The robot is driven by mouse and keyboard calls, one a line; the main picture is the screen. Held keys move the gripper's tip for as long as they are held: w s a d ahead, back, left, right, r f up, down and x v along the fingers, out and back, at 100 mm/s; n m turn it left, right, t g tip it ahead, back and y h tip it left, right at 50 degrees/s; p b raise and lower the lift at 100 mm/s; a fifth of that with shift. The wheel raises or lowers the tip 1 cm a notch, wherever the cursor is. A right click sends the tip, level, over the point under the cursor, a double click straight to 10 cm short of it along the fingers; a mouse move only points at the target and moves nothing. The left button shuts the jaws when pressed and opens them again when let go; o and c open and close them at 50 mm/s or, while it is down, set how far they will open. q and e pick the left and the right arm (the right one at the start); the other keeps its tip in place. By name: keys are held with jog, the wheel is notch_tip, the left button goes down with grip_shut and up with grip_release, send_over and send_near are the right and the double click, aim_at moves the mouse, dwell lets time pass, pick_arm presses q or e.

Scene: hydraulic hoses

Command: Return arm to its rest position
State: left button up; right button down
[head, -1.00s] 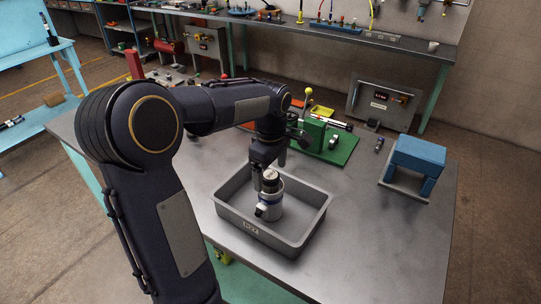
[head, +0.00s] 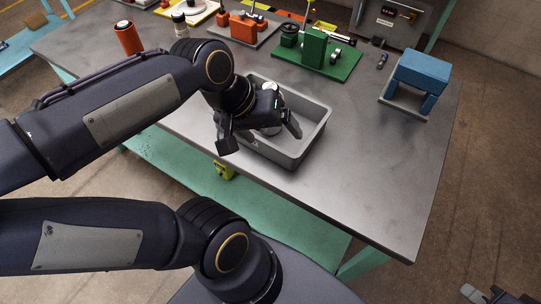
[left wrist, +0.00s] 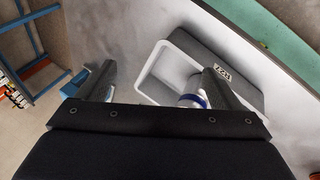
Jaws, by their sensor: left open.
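My left gripper (head: 260,135) is open and empty above the near left part of the grey tray (head: 318,135). Its two fingers are spread wide in the left wrist view (left wrist: 163,88). A white and metal canister with a blue band (left wrist: 192,101) stands in the tray, apart from the fingers as far as I can see. In the head view the left gripper hides most of the canister. The tray also shows in the left wrist view (left wrist: 160,75), with its label on the near wall. Part of my right gripper (head: 488,296) shows at the bottom right edge; its jaw state is unclear.
The tray stands on a grey metal table (head: 380,165). A green fixture (head: 315,52), an orange fixture (head: 243,25) and a blue block stand (head: 415,75) are farther back. The table's right front part is bare.

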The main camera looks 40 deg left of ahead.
pick_arm(q)
jog(key=s+d+f+m, duration=0.1)
jog(key=s+m, duration=0.1)
jog(key=s+d+f+m+t, duration=0.1)
jog(key=d+f+m, duration=0.1)
jog(key=shift+s+d+h, duration=0.2)
jog(key=shift+s+h, duration=0.15)
jog(key=shift+h, duration=0.05)
dwell(0.9)
